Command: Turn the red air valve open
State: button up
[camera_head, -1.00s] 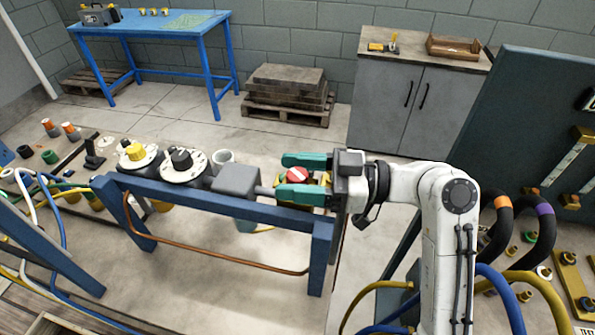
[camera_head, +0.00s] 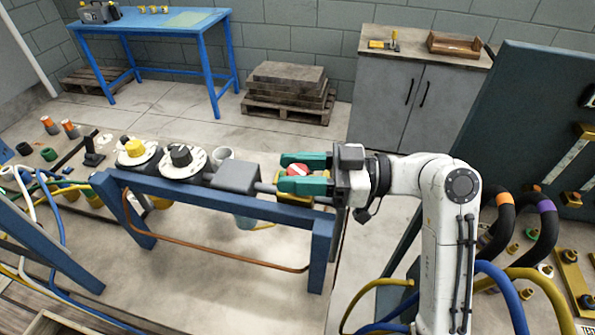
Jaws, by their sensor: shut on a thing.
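The red air valve (camera_head: 297,170) is a red knob with a white mark on top, on a yellow body at the right end of the blue frame. My gripper (camera_head: 303,173) comes from the right with its two green fingers on either side of the knob. It is shut on the knob. The near finger hides part of the knob and of the yellow body. The white mark shows only partly.
The blue frame (camera_head: 215,207) carries a grey box (camera_head: 236,177), a black dial (camera_head: 181,157) and a yellow dial (camera_head: 135,149) left of the valve. Hoses and a dark panel (camera_head: 535,140) stand at the right. A grey cabinet (camera_head: 400,95) is behind.

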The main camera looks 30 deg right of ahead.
jog(key=n+g+y+b, duration=0.1)
jog(key=n+g+b, duration=0.1)
jog(key=g, duration=0.1)
jog(key=shift+w+f+n+g+y, duration=0.1)
jog(key=shift+n+g+y, duration=0.2)
jog(key=shift+y, duration=0.1)
jog(key=shift+n+g+y+b, duration=0.3)
jog(key=shift+n+g+b, duration=0.35)
jog(key=shift+n+g, duration=0.6)
jog(key=shift+n+g+y+b, duration=0.3)
jog(key=shift+n+g+b, duration=0.4)
jog(key=shift+g, duration=1.05)
jog(key=shift+n+g, duration=0.25)
jog(key=shift+g, duration=0.15)
jog(key=o, duration=0.9)
jog(key=shift+o, duration=0.2)
jog(key=d+b, duration=0.3)
jog(key=d, duration=0.8)
